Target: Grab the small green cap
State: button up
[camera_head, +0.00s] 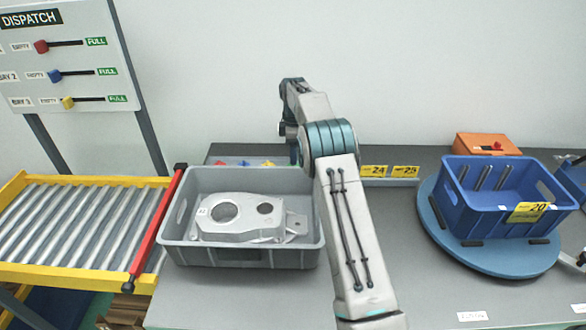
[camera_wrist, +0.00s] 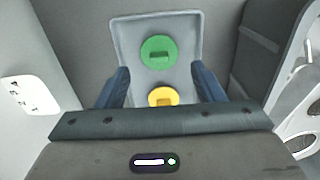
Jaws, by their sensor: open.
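The small green cap (camera_wrist: 158,53) is round with a raised bar across its top. It lies in a light grey tray (camera_wrist: 116,32) in the wrist view, near the tray's far end. A yellow cap (camera_wrist: 163,97) lies nearer in the same tray, partly cut off by my gripper body. My gripper (camera_wrist: 160,68) is open, with one blue finger at each side of the tray. Nothing is held between the fingers. The green cap shows between and beyond the fingertips; the height gap cannot be told. In the head view my arm hides the green cap.
A grey bin (camera_head: 240,257) with an aluminium casting (camera_head: 240,217) stands in front of the small coloured pieces. A blue crate (camera_head: 480,218) sits on a round blue turntable (camera_head: 470,257) at right. A roller conveyor (camera_head: 70,230) with a red bar (camera_head: 155,230) is at left.

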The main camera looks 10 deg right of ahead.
aim_at(293, 166)
jog(key=shift+a+f+p, duration=0.1)
jog(key=shift+f+p, duration=0.65)
jog(key=shift+f, duration=2.15)
jog(key=c, duration=0.8)
